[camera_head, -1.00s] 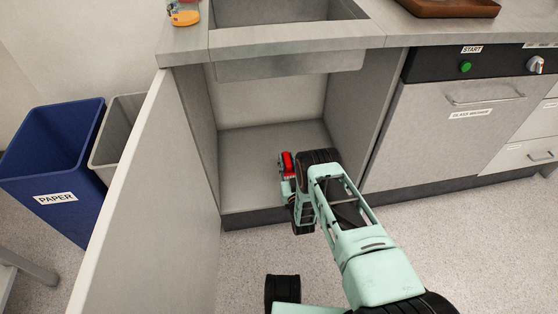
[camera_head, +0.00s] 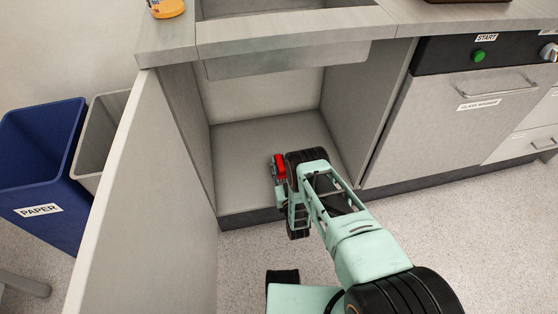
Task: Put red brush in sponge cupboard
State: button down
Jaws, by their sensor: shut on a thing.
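The red brush (camera_head: 279,167) shows as a small red piece at the end of my arm, at the front right part of the cupboard opening. My gripper (camera_head: 277,176) is shut on it; the fingers are mostly hidden by the arm. The cupboard (camera_head: 238,150) under the sink is open, with a bare grey floor and no other thing seen inside. The brush appears over the front part of the cupboard floor; whether it touches the floor cannot be told.
The open cupboard door (camera_head: 145,200) stands at the left. A blue paper bin (camera_head: 42,150) and a grey bin (camera_head: 98,135) stand beyond it. The glass washer (camera_head: 450,120) is at the right. The sink bowl's underside (camera_head: 290,60) hangs over the opening.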

jog(key=shift+s, duration=0.1)
jog(key=c, duration=1.6)
grip_release()
jog(key=shift+f, duration=0.1)
